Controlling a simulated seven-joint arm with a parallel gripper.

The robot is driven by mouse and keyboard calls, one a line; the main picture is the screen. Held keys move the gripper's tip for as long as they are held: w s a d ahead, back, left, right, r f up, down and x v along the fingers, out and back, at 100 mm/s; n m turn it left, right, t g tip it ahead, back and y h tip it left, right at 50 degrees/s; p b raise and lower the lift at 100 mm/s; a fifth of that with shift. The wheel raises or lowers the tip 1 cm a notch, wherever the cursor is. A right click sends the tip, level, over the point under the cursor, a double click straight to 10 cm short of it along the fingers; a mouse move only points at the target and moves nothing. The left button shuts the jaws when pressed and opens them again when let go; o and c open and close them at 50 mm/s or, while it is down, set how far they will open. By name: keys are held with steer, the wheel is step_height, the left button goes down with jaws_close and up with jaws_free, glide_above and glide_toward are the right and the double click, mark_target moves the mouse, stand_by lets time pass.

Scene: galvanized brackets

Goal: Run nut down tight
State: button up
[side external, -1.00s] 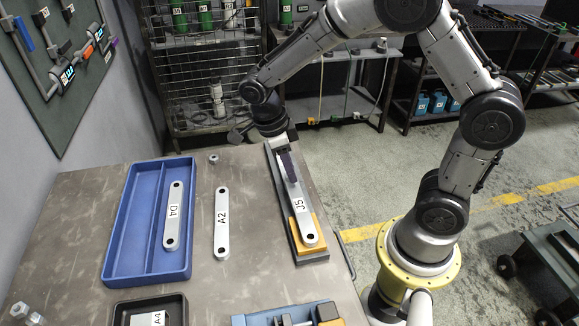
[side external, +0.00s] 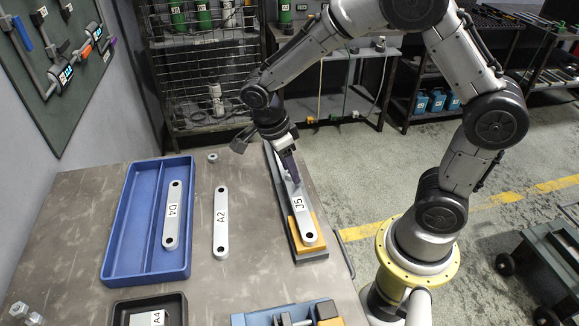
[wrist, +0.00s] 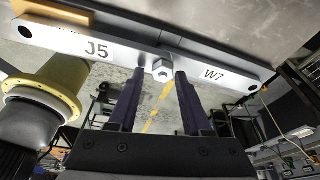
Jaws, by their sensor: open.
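A bracket marked J5 (side external: 306,225) lies on a dark fixture with an orange block (side external: 318,235). In the wrist view J5 (wrist: 62,42) meets a bracket marked W7 (wrist: 235,79), and a hex nut (wrist: 162,70) sits where they overlap. My gripper (wrist: 160,75) is open, with its purple fingertips on either side of the nut. I cannot tell whether either finger touches it. In the side view my gripper (side external: 292,180) is over the fixture and hides the nut and most of W7.
A blue tray (side external: 112,245) holds bracket D4 (side external: 172,225). Bracket A2 (side external: 221,235) and a small loose nut (side external: 212,157) lie on the table. A dark bin (side external: 120,308) holds a part marked A4. A blue device (side external: 240,320) stands at the front edge.

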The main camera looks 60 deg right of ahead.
steer(key=n, duration=0.2)
steer(key=n+t, duration=0.1)
steer(key=n, duration=0.2)
steer(key=shift+n+t+h, duration=0.3)
steer(key=n+t, duration=0.1)
steer(key=n, duration=0.3)
steer(key=shift+n, duration=0.3)
steer(key=n+t+y, duration=0.1)
steer(key=n, duration=0.4)
steer(key=shift+n, duration=0.4)
steer(key=shift+n+t+y, duration=0.5)
steer(key=shift+n+y, duration=0.1)
steer(key=shift+n, duration=1.8)
jaws_close()
